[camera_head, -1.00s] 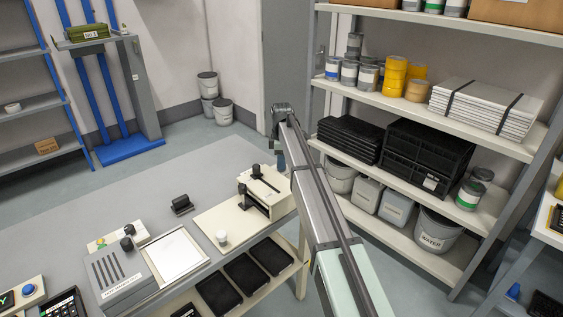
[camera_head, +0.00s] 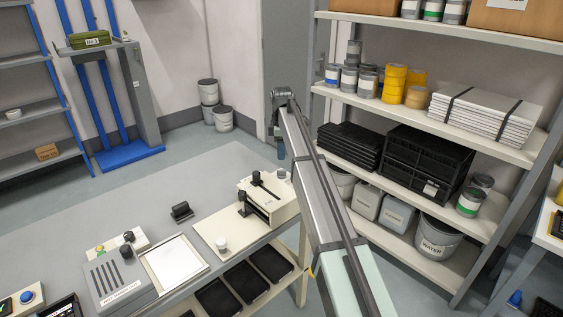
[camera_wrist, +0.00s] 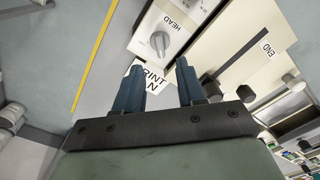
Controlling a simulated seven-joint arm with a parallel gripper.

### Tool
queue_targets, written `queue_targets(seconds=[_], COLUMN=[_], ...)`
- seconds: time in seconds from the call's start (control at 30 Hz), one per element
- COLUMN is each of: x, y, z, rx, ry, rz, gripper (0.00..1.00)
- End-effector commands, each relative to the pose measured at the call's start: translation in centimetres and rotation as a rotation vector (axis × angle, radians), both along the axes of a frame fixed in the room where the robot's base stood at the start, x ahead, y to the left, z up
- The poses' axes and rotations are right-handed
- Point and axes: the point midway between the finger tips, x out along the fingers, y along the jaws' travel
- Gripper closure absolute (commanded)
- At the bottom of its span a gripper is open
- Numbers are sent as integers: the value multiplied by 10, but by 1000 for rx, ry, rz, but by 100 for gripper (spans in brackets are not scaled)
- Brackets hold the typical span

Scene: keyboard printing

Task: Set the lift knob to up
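My gripper (camera_wrist: 160,66) shows two blue fingers in the wrist view, spread apart with nothing between them. Just beyond the fingertips is a round grey knob (camera_wrist: 160,43) on a pale panel marked HEAD. The knob's pointer setting is too small to read surely, and no "lift" or "up" label is legible. In the head view my gripper (camera_head: 280,148) hangs above the right end of the cream press (camera_head: 267,200). A small grey knob-like piece (camera_head: 282,174) shows just below it, apart from the fingers. It may be the same knob.
Black knobs (camera_wrist: 290,82) and an END label (camera_wrist: 267,47) are to the right. A shelf (camera_head: 478,150) stands right of my arm. The grey tabletop (camera_head: 200,177) behind the press is mostly clear.

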Motion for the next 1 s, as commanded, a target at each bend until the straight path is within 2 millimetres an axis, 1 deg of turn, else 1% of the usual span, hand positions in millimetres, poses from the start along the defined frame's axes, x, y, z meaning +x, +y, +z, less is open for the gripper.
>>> queue_targets(seconds=[0.03, 0.1, 0.2, 0.3, 0.4, 0.57, 1.0], x=[1, 1, 1, 1, 0, 0, 0], y=[0, 0, 0, 0, 0, 0, 0], z=[11, 23, 36, 47, 53, 57, 56], rx=[1, 0, 0, 0, 0, 0, 0], ry=[-2, -2, -1, -1, 0, 0, 0], rz=[0, 0, 0, 0, 0, 0, 0], gripper=[61, 61, 61, 61, 61, 61, 61])
